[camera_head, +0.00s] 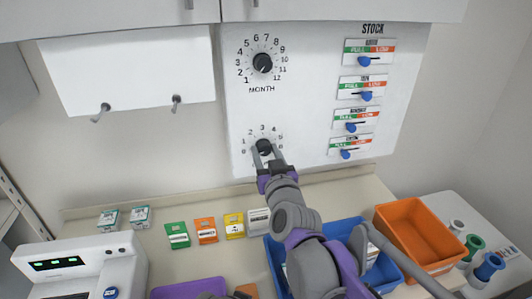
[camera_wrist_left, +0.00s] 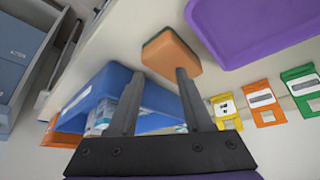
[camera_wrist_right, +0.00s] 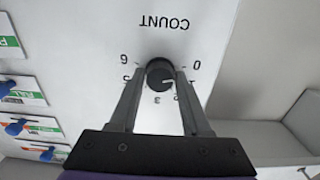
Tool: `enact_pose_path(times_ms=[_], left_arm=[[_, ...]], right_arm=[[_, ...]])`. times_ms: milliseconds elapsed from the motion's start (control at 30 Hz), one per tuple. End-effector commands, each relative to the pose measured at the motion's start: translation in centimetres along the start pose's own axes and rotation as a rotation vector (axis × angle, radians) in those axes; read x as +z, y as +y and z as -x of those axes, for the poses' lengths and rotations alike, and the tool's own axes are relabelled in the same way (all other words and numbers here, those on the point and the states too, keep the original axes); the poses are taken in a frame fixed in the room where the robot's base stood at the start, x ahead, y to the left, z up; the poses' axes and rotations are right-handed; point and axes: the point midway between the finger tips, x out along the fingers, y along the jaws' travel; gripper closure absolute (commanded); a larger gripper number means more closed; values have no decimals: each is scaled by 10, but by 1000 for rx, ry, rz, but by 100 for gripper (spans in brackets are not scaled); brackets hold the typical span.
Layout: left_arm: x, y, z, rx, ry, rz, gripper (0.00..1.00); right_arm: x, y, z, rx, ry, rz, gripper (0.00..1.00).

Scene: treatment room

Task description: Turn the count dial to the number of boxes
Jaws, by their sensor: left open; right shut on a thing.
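The black count dial (camera_head: 263,146) is on the lower part of the white wall panel. My right gripper (camera_head: 268,156) is shut on it. In the right wrist view, the count dial (camera_wrist_right: 160,75) sits between the fingertips (camera_wrist_right: 159,80), upside down, and its pale mark appears to point near 1. Two small teal-and-white boxes (camera_head: 108,220) (camera_head: 140,216) stand on the counter at left. White-and-blue boxes (camera_wrist_left: 100,122) lie in a blue bin (camera_wrist_left: 155,102), partly hidden. My left gripper (camera_wrist_left: 157,78) is open and empty; an orange-and-green block (camera_wrist_left: 172,54) shows beyond it.
Above is the month dial (camera_head: 262,63); blue stock sliders (camera_head: 365,61) are at right. Green, orange and yellow cards (camera_head: 205,230) lie along the counter.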

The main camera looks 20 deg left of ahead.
Motion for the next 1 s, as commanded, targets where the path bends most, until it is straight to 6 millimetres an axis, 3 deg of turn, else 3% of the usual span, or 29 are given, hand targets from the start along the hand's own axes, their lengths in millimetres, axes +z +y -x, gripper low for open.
enact_pose_path(times_ms=[1000], left_arm=[[-14, 0, 11, 0, 14, 0, 50]], right_arm=[[-2, 0, -1, 0, 2, -564, 100]])
